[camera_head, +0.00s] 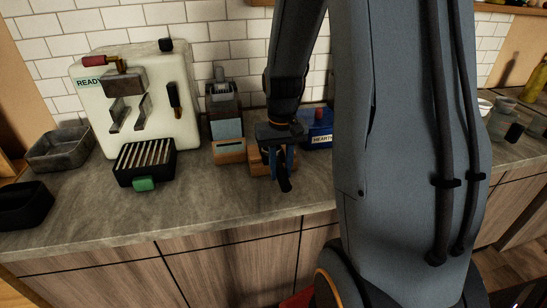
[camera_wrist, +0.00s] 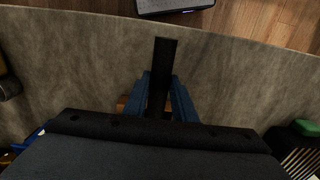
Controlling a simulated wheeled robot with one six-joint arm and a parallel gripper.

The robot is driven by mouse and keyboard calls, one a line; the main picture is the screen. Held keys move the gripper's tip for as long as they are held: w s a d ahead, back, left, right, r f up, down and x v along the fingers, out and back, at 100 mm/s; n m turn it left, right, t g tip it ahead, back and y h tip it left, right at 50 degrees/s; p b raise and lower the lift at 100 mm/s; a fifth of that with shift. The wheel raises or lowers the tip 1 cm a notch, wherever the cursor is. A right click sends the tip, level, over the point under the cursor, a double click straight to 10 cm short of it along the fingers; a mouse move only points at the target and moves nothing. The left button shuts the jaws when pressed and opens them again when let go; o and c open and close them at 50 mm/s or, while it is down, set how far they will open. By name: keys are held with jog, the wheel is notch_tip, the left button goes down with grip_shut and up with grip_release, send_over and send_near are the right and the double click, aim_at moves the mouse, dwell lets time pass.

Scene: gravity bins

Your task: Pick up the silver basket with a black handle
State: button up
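My gripper (camera_head: 282,166) is over the counter in front of a small wooden block. A black handle (camera_head: 285,184) sticks out from between its blue fingers toward the counter's front edge. In the wrist view, the black handle (camera_wrist: 165,70) runs straight between the two fingers of my gripper (camera_wrist: 162,85), which are close against its sides. The silver basket at the handle's other end is hidden behind my gripper and wrist. I cannot tell whether it rests on the wooden block (camera_head: 258,163) or is lifted.
A cream coffee machine (camera_head: 150,85) with a slatted drip tray (camera_head: 145,160) stands at left. A grey metal bin (camera_head: 60,148) and a black bin (camera_head: 22,205) are further left. A blue box (camera_head: 319,133) is close right of my gripper. The counter front (camera_head: 215,200) is clear.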

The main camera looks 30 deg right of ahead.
grip_shut()
jog(key=shift+r, duration=0.2)
notch_tip(320, 180, up, 9)
jog(key=shift+r+b, duration=0.1)
jog(key=shift+b, duration=0.95)
jog(key=shift+r, duration=0.25)
